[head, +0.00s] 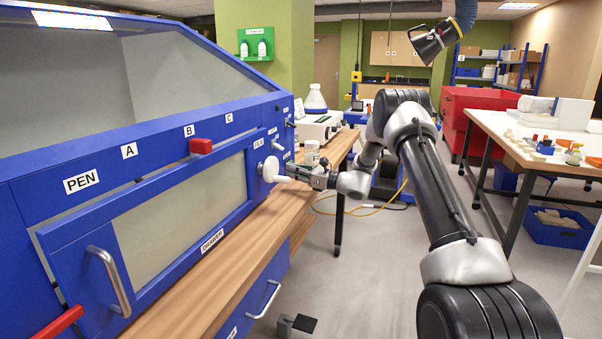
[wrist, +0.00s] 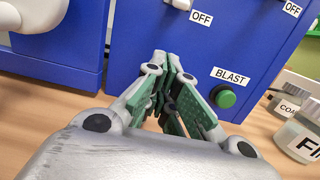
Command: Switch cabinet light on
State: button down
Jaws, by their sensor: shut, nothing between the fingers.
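The blue cabinet (head: 110,160) fills the left of the head view. Its end panel (wrist: 225,55) faces the wrist camera. A white switch (wrist: 181,4) is cut off by the top edge of the wrist view, with an OFF label (wrist: 201,18) beside it. A second OFF label (wrist: 292,8) is at upper right; its switch is not clear. No readable label marks the light. My gripper (wrist: 170,60) is shut and empty, its tips low in front of the panel, below and left of the first switch. It also shows in the head view (head: 291,172); contact cannot be told.
A green button (wrist: 225,97) under a BLAST label sits right of my fingers. A white round knob (head: 270,169) is close to my gripper. Labelled jars (wrist: 300,135) stand on the wooden bench at right.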

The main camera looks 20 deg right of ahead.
aim_at(279, 147)
jog(key=x, duration=0.4)
jog(key=r, duration=0.2)
jog(key=d+r, duration=0.1)
jog(key=shift+s+r, duration=0.35)
jog(key=shift+r, duration=0.15)
